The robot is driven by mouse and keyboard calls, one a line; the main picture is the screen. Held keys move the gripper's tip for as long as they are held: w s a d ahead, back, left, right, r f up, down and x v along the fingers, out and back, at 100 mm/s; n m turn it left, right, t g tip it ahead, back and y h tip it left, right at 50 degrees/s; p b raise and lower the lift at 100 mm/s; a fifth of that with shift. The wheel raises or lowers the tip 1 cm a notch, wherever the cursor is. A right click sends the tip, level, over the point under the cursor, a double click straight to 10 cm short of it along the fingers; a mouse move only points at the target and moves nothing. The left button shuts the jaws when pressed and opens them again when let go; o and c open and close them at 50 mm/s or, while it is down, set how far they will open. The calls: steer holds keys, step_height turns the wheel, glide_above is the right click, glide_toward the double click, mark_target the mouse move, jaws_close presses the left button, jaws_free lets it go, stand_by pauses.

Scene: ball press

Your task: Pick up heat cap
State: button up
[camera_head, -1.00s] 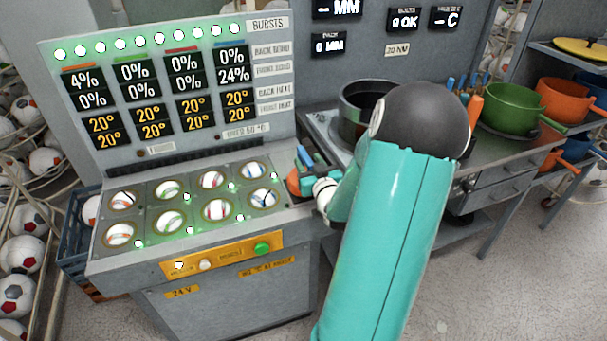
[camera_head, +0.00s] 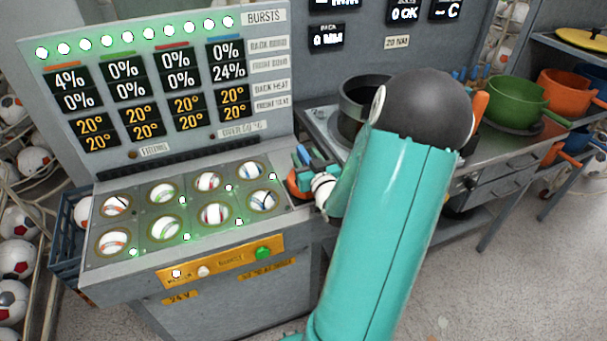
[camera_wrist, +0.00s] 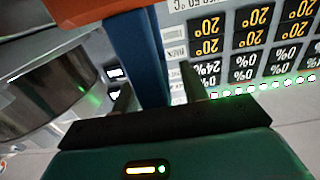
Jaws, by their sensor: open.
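My gripper (camera_wrist: 158,90) is open in the wrist view, with its two dark fingers apart. A blue upright strip (camera_wrist: 140,55) shows between the fingers; I cannot tell if they touch it. An orange piece (camera_wrist: 85,8) fills the top edge beside it. In the head view my gripper (camera_head: 313,176) is low at the right edge of the press, by a small cluster of blue, green and orange pieces (camera_head: 297,186). My teal arm and hand partly hide this spot. I cannot tell which piece is the heat cap.
The press (camera_head: 230,262) holds several balls in round seats below a display panel (camera_head: 160,90). A dark pot (camera_head: 352,100) stands on the bench right behind my gripper. Green (camera_head: 515,105) and orange (camera_head: 565,95) pots stand further right.

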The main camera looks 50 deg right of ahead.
steer(key=shift+w+d, duration=0.1)
steer(key=shift+w, duration=0.1)
steer(key=shift+s+r, duration=0.15)
steer(key=shift+s, duration=0.05)
steer(key=shift+w, duration=0.15)
steer(key=shift+c, duration=1.3)
jaws_close()
